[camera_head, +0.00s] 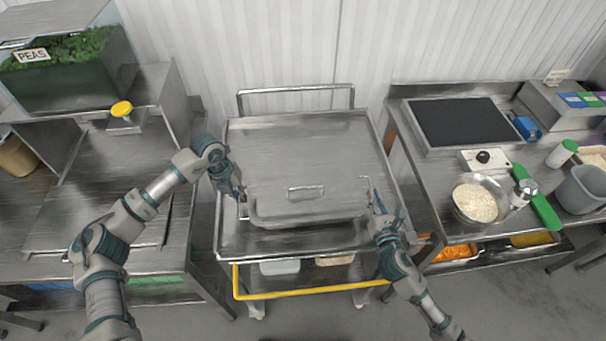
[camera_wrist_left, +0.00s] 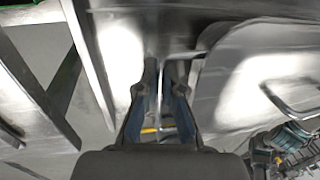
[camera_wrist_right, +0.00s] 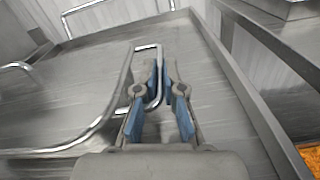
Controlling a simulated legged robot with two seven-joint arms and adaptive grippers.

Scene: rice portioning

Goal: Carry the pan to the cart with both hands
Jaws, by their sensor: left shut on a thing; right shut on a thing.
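The lidded steel pan (camera_head: 305,206) is over the front part of the cart's top (camera_head: 300,140), with a handle on its lid. Whether it rests on the top or hangs just above it, I cannot tell. My left gripper (camera_head: 241,196) is shut on the pan's left side handle; in the left wrist view its fingers (camera_wrist_left: 163,75) close near the pan's rim (camera_wrist_left: 225,75). My right gripper (camera_head: 374,200) is shut on the right side handle; the wire handle (camera_wrist_right: 150,60) runs between its fingers (camera_wrist_right: 160,85) in the right wrist view.
A steel table (camera_head: 110,190) with a yellow-knobbed item (camera_head: 122,109) stands left. A counter (camera_head: 445,165) with a dark hob (camera_head: 463,122) and a rice bowl (camera_head: 476,201) stands right. The cart has a rear rail (camera_head: 295,88) and yellow front bar (camera_head: 310,288). Its back half is clear.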

